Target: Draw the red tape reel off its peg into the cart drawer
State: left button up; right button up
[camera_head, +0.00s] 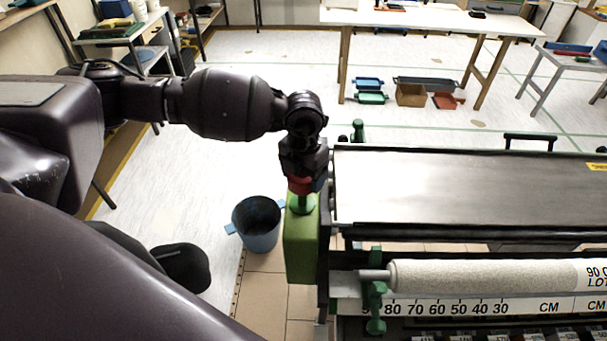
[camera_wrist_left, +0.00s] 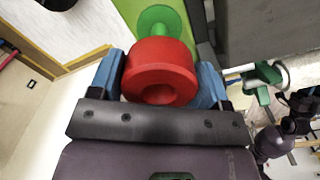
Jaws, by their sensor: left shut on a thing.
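The red tape reel (camera_wrist_left: 159,70) is between the blue fingers of my left gripper (camera_wrist_left: 159,82) in the left wrist view, and they are shut on its sides. In the head view the red reel (camera_head: 300,187) shows just under my left gripper (camera_head: 305,184). A green peg with a round flange (camera_wrist_left: 158,24) is directly behind the reel, on the green panel (camera_head: 300,246) at the machine's left end. I cannot tell whether the peg still reaches into the reel; its open hole shows no peg tip. No cart drawer can be made out.
A blue bucket (camera_head: 257,226) stands on the floor left of the green panel. The machine's long metal top (camera_head: 450,190) and a wallpaper roll (camera_head: 480,275) lie to the right. A white table (camera_head: 430,20) stands behind, with open floor before it.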

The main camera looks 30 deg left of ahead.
pick_arm(q)
jog(key=shift+r, duration=0.45)
jog(key=shift+r+p, duration=0.9)
jog(key=shift+r, duration=0.65)
